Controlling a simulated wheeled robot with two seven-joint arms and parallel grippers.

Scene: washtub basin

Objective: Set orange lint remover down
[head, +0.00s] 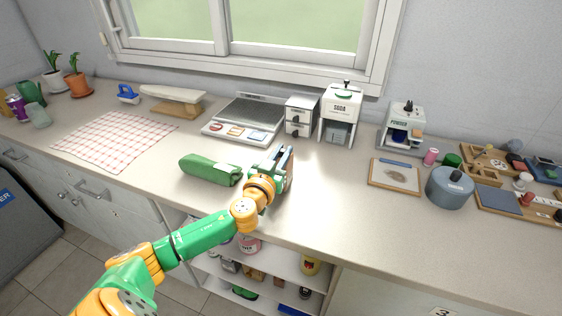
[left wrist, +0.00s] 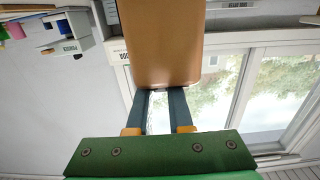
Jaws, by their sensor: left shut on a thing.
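My left gripper (head: 281,162) is above the counter near its front edge, just right of the green rolled cloth. It is shut on the orange lint remover (left wrist: 160,45). In the left wrist view the lint remover is a broad, flat orange-brown body with rounded corners at the dark fingertips (left wrist: 160,96). In the head view it is mostly hidden by the gripper. I cannot tell whether it touches the counter (head: 330,205). My right gripper is not in view.
The green roll (head: 208,169) lies close left of the gripper. A scale-like tray (head: 245,115) and white dispensers (head: 341,117) stand behind. A framed board (head: 396,175) and a blue-grey pot (head: 450,188) are to the right. The counter between gripper and board is clear.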

